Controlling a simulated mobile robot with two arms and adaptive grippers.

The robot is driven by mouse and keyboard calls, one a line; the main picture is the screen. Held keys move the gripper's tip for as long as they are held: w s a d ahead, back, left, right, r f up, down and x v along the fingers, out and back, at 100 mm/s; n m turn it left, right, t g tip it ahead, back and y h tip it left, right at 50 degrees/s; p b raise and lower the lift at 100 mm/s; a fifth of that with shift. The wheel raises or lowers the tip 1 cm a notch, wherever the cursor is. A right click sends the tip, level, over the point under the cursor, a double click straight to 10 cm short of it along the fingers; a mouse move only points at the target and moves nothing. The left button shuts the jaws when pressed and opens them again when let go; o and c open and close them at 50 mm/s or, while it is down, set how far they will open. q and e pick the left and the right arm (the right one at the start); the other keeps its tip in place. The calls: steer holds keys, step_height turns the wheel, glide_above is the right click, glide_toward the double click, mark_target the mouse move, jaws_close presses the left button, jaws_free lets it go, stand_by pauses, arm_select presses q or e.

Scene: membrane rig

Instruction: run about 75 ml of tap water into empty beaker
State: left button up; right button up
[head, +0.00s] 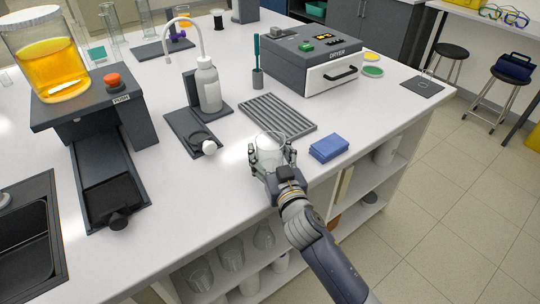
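A clear, empty-looking glass beaker (270,143) is upright near the front edge of the white bench, in the middle of the head view. My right gripper (272,158) has its fingers on both sides of the beaker and appears shut on it. Whether the beaker's base touches the bench is hidden by the gripper. A dark sink (38,262) is cut off at the lower left; only a small grey part shows at its left edge, and no tap spout is clearly visible. My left gripper is not in view.
A dark stand with a red push button (113,80) and a jar of orange liquid (50,62) stands at left. A wash bottle (208,88), ribbed grey rack (277,117), blue sponge-like block (329,148) and dryer (310,62) surround the beaker. Clear bench (195,210) lies toward the sink.

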mark_target(266, 134)
steer(key=c, duration=0.5)
steer(key=shift+r, duration=0.55)
step_height(266, 134, up, 3)
steer(key=shift+f, duration=0.2)
steer(key=shift+s+r+b, duration=0.25)
steer(key=shift+s+b, duration=0.1)
steer(key=shift+s, duration=2.3)
steer(key=shift+s+r+b, duration=0.2)
steer(key=shift+s+b, duration=0.15)
steer(key=shift+s, duration=2.35)
steer(key=shift+s+r+b, duration=0.25)
steer(key=shift+s+b, duration=0.1)
steer(key=shift+s, duration=2.3)
